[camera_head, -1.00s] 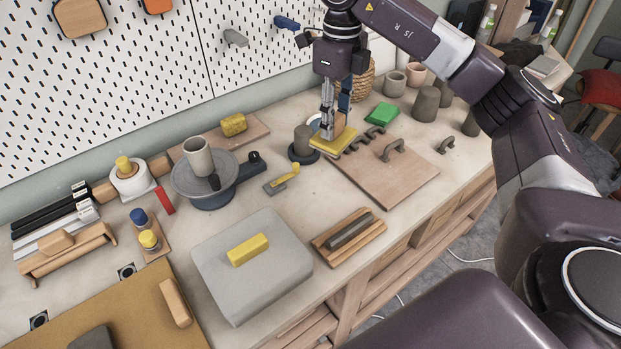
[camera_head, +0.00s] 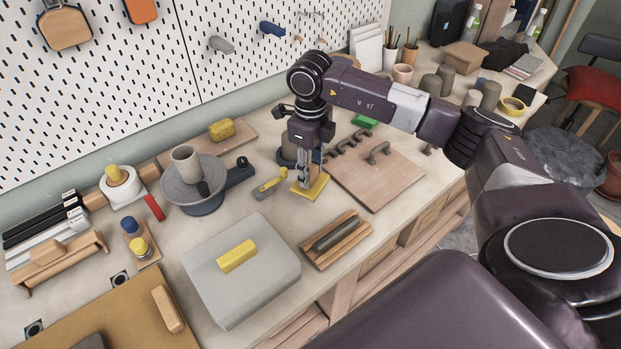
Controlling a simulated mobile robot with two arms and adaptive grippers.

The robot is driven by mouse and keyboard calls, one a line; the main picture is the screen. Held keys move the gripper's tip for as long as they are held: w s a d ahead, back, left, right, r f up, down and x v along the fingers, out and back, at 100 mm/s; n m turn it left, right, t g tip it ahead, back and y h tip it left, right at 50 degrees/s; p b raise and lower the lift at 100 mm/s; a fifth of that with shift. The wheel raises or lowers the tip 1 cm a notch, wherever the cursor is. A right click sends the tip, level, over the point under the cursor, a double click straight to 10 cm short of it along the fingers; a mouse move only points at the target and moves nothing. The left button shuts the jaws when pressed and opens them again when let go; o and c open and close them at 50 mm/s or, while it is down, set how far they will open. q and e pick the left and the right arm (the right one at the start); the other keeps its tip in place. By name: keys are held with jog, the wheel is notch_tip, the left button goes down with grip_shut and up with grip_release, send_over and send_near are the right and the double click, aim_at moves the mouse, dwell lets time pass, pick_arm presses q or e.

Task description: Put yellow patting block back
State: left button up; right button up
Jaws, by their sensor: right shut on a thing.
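My right gripper (camera_head: 304,183) points down over the middle of the table and is shut on a flat yellow block (camera_head: 316,187). The block's flat plate shows below the fingertips; the fingers cover part of it. It is low over the bench or touching it; I cannot tell which. It is just right of a small yellow-handled tool and left of the pinkish board. Another yellow block (camera_head: 237,255), bar-shaped, lies on a grey slab (camera_head: 262,293) nearer the front. My left gripper is not in view.
The pinkish board (camera_head: 398,183) with dark handles lies to the right. A wooden tray (camera_head: 352,236) with a dark bar is in front. The yellow-handled tool (camera_head: 270,184) and a potter's wheel (camera_head: 192,193) with a cup are to the left. A pegboard (camera_head: 100,110) stands behind.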

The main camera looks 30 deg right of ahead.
aim_at(311, 183)
notch_tip(311, 183, down, 3)
jog(key=shift+f+p, duration=0.2)
jog(key=shift+p, duration=0.35)
jog(key=shift+f, duration=0.5)
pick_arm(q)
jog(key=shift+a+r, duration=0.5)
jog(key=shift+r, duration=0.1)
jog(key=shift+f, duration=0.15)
pick_arm(e)
jog(key=shift+f, duration=0.1)
jog(key=o, duration=1.2)
jog(key=shift+o, duration=0.2)
